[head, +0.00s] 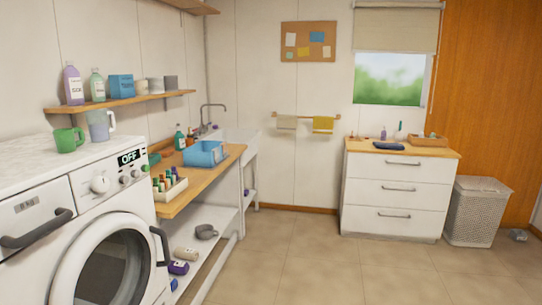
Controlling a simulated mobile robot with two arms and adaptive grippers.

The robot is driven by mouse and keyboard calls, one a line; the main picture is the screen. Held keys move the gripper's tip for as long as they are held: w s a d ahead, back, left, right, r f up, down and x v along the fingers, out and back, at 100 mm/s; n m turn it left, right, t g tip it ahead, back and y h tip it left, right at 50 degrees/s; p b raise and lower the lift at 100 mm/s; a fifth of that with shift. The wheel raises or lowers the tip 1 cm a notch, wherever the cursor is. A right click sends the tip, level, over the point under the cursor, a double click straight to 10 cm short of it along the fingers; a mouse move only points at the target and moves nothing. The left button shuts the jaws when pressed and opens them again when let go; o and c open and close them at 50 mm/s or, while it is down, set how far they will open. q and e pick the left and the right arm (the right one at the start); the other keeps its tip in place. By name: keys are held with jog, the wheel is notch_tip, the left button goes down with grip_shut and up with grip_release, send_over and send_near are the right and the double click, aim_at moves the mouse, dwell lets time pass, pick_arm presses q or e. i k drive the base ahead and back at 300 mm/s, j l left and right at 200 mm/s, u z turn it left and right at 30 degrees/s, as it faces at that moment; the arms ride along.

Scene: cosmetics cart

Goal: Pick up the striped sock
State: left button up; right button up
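I cannot make out a striped sock for certain. A small grey crumpled thing (517,235) lies on the floor at the far right, beside the laundry hamper; it is too small to tell whether it is a sock or has stripes. Another dark grey thing (206,231) lies on the lower shelf under the wooden counter, and its kind is also unclear. Neither of my grippers is in view.
A washing machine (107,235) fills the left front. The wooden counter (205,178) holds a blue basket (204,153). A white drawer cabinet (395,197) and a lidded hamper (477,211) stand at the back right. The tiled floor (330,265) is clear in the middle.

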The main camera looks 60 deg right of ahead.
aim_at(216, 150)
jog(key=z, duration=1.6)
jog(key=j+u, duration=0.15)
jog(key=u, duration=2.05)
jog(key=z, duration=2.2)
jog(key=i+l, duration=0.2)
jog(key=i, duration=0.3)
jog(key=j+u, duration=0.05)
